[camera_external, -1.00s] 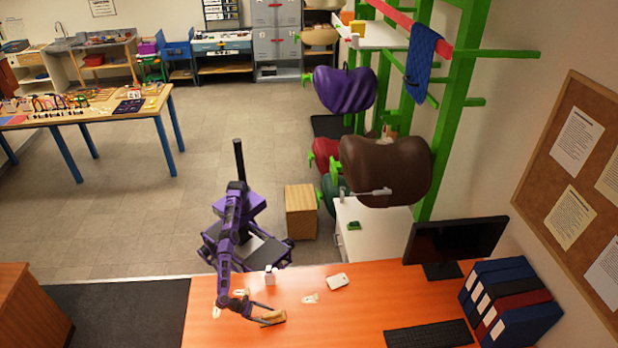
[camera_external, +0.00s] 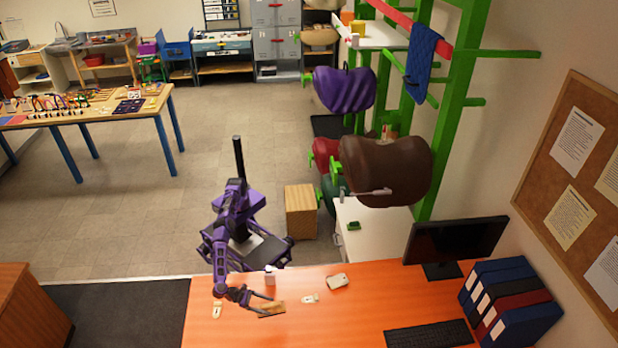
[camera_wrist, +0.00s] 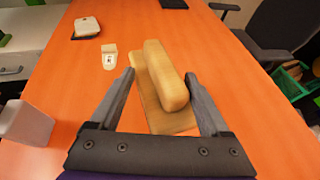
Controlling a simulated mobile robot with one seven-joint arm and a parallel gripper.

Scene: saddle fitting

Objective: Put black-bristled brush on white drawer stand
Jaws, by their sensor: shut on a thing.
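The brush (camera_external: 272,310) is a tan wooden block on a flat board, above the orange desk near its front left. My gripper (camera_external: 262,305) is shut on it. In the wrist view, the fingers of my gripper (camera_wrist: 159,78) stand on either side of the brush (camera_wrist: 165,72). Its bristles are hidden, and I cannot tell whether it touches the desk. The white drawer stand (camera_external: 368,238) is behind the desk, below the brown saddle. Part of the white drawer stand (camera_wrist: 20,50) shows at the upper left of the wrist view.
A white bottle (camera_external: 269,276) stands close behind the brush. A small white item (camera_external: 310,299) and a white box (camera_external: 337,282) lie to its right. A monitor (camera_external: 450,245) and keyboard (camera_external: 428,335) are farther right. The brown saddle (camera_external: 385,168) overhangs the stand; a green object (camera_external: 354,226) lies on it.

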